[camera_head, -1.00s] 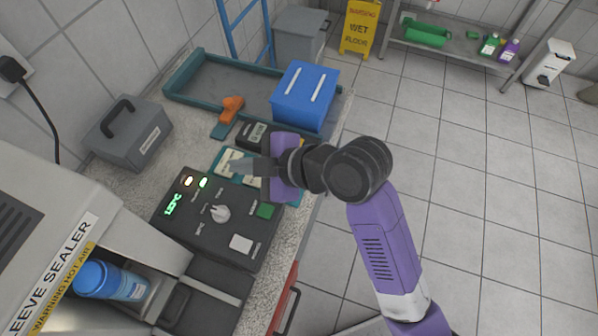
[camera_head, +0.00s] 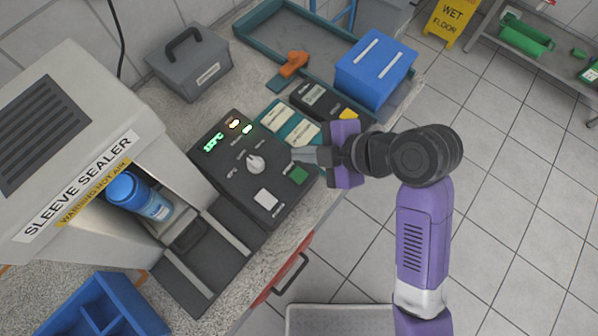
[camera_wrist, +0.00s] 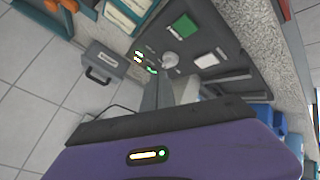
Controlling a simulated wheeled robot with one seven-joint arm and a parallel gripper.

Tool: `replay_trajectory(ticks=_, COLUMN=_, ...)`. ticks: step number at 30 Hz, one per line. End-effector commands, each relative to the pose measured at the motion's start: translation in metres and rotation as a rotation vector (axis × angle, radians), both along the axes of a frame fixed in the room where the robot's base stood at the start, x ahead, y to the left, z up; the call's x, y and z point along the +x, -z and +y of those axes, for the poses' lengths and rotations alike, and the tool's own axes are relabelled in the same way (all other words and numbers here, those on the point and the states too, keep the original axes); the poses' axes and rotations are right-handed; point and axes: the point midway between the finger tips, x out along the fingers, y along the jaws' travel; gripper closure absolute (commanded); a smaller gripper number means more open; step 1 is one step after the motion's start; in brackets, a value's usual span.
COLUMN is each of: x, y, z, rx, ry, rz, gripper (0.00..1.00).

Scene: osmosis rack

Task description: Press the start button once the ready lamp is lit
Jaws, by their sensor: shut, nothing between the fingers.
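The dark control panel (camera_head: 222,165) of the sleeve sealer (camera_head: 75,120) has a green digital display (camera_head: 213,142). Two lamps beside it glow, one warm white (camera_head: 234,123) and one green (camera_head: 247,129); their labels are too small to read. A pale knob (camera_head: 256,164) sits mid-panel. A green square button (camera_head: 299,175) and a white square button (camera_head: 265,199) lie nearer the front; I cannot read which is start. My gripper (camera_head: 294,156) is shut and empty, its tips appearing beside the green button, apparently above the panel. The wrist view also shows the green button (camera_wrist: 184,27).
Teal-edged cards (camera_head: 290,125) and a dark meter (camera_head: 322,100) lie beyond the panel. A blue box (camera_head: 375,70), an orange tool (camera_head: 293,64) and a grey case (camera_head: 190,65) stand farther back. A blue bottle (camera_head: 140,195) is in the sealer. Open floor lies right.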

Motion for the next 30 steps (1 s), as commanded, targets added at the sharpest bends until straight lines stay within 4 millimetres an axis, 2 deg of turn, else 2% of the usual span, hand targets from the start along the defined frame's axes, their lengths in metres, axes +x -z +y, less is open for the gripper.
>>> replay_trajectory(ticks=12, x=0.0, y=0.055, z=0.0, rx=0.0, ry=0.0, rz=0.001, gripper=1.0)
replay_trajectory(ticks=18, x=0.0, y=0.076, z=0.0, rx=0.0, ry=0.002, rz=0.0, gripper=1.0)
replay_trajectory(ticks=30, x=0.0, y=0.081, z=0.0, rx=0.0, ry=0.0, rz=0.0, gripper=1.0)
